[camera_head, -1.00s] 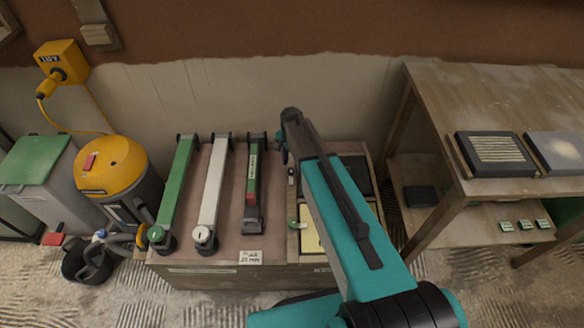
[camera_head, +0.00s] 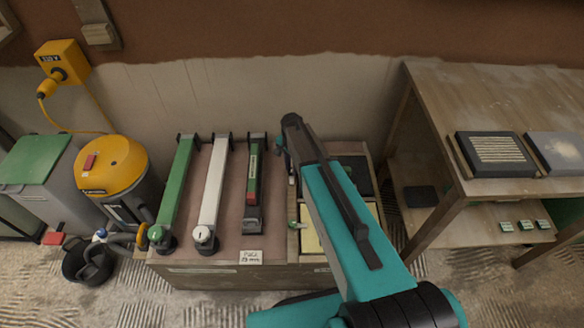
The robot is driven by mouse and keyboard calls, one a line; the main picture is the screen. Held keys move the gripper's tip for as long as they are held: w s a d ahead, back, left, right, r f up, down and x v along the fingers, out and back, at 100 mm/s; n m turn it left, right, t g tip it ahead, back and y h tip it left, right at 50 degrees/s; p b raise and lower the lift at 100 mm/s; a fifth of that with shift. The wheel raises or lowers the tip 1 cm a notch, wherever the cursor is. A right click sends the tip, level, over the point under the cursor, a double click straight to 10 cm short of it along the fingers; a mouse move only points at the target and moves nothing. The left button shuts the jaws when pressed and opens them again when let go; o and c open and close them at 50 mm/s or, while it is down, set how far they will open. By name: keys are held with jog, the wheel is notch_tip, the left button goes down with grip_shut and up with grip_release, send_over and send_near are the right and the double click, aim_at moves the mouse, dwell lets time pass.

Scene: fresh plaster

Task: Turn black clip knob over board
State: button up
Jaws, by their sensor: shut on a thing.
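No black clip with a knob can be made out for certain. A dark bar with green and red bands (camera_head: 254,180) lies on the low bench, with a dark foot at its near end. A green bar (camera_head: 176,190) and a white bar (camera_head: 214,190) lie left of it, each with a round knob at its near end. A dark board (camera_head: 356,172) and a pale yellow panel (camera_head: 311,238) sit in the bench's right part, partly behind my teal arm. My arm reaches over this part, and its far end bends down behind itself. My gripper and anything in it are hidden.
A paper label (camera_head: 250,257) is on the bench's front edge. A small green-ended item (camera_head: 297,225) lies beside the yellow panel. A yellow-topped vacuum (camera_head: 112,165) stands left, with a black bucket (camera_head: 88,262). A wooden table (camera_head: 490,90) with framed panels stands right.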

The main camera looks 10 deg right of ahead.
jog(key=shift+n, duration=0.3)
jog(key=n, duration=0.8)
jog(key=shift+w+n+p, duration=0.1)
jog(key=shift+n+p, duration=0.2)
jog(key=shift+p, duration=0.05)
jog(key=n, duration=0.4)
jog(key=shift+a, duration=0.15)
jog(key=shift+n, duration=2.4)
jog(key=o, duration=1)
jog(key=shift+o, duration=0.2)
jog(key=shift+r, duration=0.15)
